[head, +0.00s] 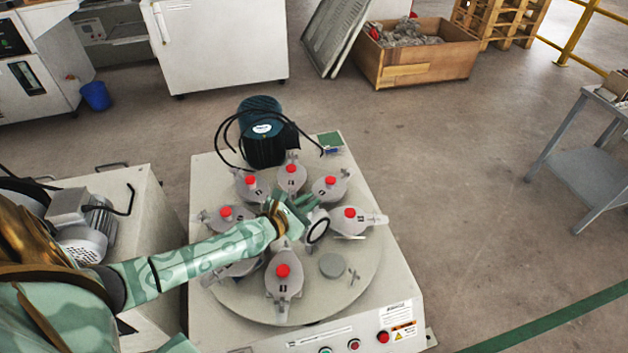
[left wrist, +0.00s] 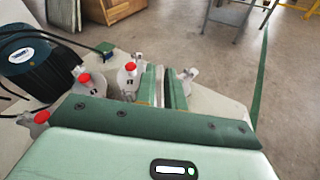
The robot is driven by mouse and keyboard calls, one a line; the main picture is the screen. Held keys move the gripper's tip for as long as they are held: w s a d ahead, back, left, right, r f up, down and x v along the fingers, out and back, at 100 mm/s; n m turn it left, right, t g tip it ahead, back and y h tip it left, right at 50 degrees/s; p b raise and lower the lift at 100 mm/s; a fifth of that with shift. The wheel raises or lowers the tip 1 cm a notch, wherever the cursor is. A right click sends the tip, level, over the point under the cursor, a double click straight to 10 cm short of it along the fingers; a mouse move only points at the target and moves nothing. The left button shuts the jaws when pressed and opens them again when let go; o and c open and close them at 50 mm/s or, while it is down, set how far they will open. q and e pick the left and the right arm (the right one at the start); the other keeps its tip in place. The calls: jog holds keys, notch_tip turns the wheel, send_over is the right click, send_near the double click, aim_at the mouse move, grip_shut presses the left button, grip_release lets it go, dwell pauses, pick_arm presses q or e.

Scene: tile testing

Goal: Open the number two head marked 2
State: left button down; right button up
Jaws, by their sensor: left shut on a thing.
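The tile tester's round table (head: 235,305) carries several grey heads with red knobs. My left gripper (head: 303,207) reaches over its middle and is shut on a grey head (head: 317,230), which stands tilted up on edge with its round ring facing the front right. A bare grey disc (head: 333,265) lies on the table in front of it. In the left wrist view the green fingers (left wrist: 162,86) hold a thin grey part between them. My right gripper is not in view.
Closed heads stand close around my gripper, among them one at the right (head: 350,222) and one in front (head: 284,275). A dark blue motor (head: 262,130) with black cables stands behind. A control panel with buttons (head: 383,337) is at the front.

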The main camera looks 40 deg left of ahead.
pick_arm(q)
jog(key=shift+s+a+f, duration=0.1)
jog(key=shift+a+f, duration=0.15)
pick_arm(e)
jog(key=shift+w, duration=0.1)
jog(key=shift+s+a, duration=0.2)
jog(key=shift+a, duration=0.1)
